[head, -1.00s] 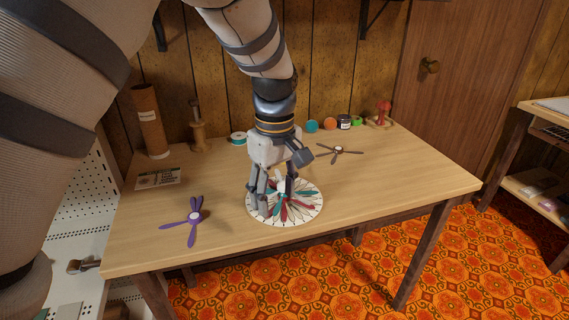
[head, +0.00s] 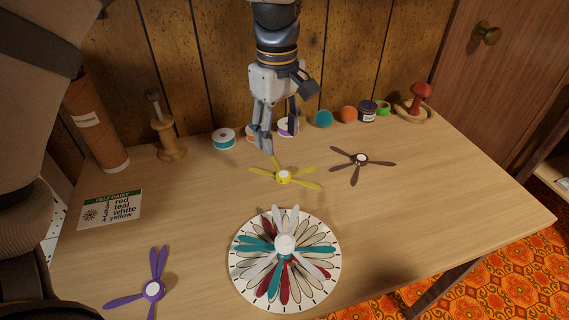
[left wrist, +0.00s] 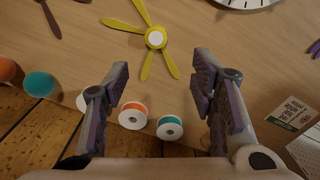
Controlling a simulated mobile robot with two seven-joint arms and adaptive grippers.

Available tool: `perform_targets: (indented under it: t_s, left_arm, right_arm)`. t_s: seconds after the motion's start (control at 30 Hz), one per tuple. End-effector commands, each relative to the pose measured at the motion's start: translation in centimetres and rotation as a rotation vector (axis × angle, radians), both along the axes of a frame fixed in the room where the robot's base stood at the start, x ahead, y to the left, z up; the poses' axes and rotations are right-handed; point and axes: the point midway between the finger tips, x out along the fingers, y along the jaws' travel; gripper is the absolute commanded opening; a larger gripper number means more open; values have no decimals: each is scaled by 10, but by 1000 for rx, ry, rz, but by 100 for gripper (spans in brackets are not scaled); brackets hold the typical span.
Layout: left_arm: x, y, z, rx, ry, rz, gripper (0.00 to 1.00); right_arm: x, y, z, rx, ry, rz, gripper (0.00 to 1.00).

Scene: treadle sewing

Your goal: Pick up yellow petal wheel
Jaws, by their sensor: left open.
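The yellow petal wheel (head: 284,177) lies on the table behind the white round dial (head: 238,284), with thin yellow petals around a white hub. In the left wrist view the wheel (left wrist: 155,39) is at top centre, beyond the fingertips and between their lines. My left gripper (head: 277,142) is open and empty, above the table just behind the wheel; its fingers (left wrist: 168,85) frame the wrist view. The dial bears stacked white, teal and red petals. My right gripper is not in view.
A brown petal wheel (head: 360,160) lies right of the yellow one, a purple one (head: 153,290) at front left. A card (head: 110,209) reads red, teal, white, yellow. Bare table lies at right.

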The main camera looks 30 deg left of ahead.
Motion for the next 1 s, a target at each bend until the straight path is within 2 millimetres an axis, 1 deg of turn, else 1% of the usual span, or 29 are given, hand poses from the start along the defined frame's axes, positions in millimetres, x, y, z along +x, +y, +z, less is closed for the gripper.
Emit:
perform_targets:
  t_s: [0.03,0.1,0.27,0.4,0.5,0.6,0.77,0.8,0.87,0.9,0.93,0.97,1.0]
  left_arm:
    - [-1,0,-17,-2,12,0,51]
    - [-1,-1,-32,-2,10,0,51]
    - [1,-1,-52,0,7,0,51]
    - [6,-6,-80,-1,9,-1,51]
    - [6,-6,-94,-1,7,1,51]
    - [7,-5,-99,0,2,1,51]
    - [7,-6,-99,0,0,1,51]
    - [7,-6,-98,0,0,0,47]
    - [7,-6,-98,0,0,0,33]
    - [7,-6,-98,0,0,0,24]
    - [7,-5,-98,0,0,0,17]
    - [7,-5,-98,0,0,0,14]
    - [7,-5,-98,0,0,0,14]
  right_arm:
    - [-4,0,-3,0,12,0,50]
    - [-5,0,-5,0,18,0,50]
    - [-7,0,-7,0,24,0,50]
    - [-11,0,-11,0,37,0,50]
    - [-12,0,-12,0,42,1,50]
    - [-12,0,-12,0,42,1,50]
    - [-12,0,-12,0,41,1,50]
    - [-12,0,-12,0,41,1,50]
    - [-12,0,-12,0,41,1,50]
    - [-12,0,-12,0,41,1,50]
    - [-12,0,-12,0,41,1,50]
    - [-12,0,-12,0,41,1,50]
    - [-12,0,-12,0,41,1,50]
